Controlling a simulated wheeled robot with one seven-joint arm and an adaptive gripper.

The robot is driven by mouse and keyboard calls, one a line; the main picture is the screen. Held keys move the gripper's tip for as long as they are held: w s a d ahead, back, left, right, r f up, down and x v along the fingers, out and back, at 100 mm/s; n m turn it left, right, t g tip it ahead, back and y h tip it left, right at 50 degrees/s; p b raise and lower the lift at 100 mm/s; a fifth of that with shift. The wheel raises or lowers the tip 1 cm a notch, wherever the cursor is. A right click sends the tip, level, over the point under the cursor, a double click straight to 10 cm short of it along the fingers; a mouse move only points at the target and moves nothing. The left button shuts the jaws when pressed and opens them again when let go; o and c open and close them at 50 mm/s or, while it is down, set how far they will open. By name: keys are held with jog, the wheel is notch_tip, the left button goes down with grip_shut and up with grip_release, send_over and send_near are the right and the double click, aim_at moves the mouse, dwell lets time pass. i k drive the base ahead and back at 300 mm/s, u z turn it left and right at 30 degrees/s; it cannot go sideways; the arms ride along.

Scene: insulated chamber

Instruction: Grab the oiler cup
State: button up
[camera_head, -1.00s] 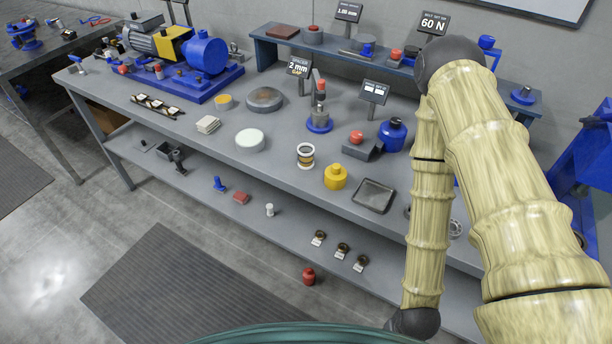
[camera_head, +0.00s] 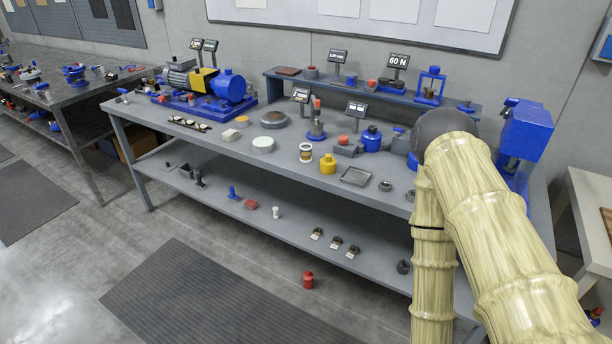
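A small clear cylinder with brass-coloured ends (camera_head: 306,152), which looks like the oiler cup, stands upright on the grey workbench (camera_head: 215,161) near its front middle. A yellow bottle-shaped container (camera_head: 328,164) stands just to its right. I cannot tell for certain which of the small vessels is the oiler cup. My jointed arm covers the right end of the bench. My gripper is out of the picture, so its fingers and anything in them are hidden.
A square tray (camera_head: 356,176) lies right of the yellow container. A white-topped round pot (camera_head: 263,145) is to the left. A blue pump unit (camera_head: 228,86) fills the back left.

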aim_at(306, 153)
jog(key=u, duration=1.05)
jog(key=i, duration=0.6)
jog(key=z, duration=0.05)
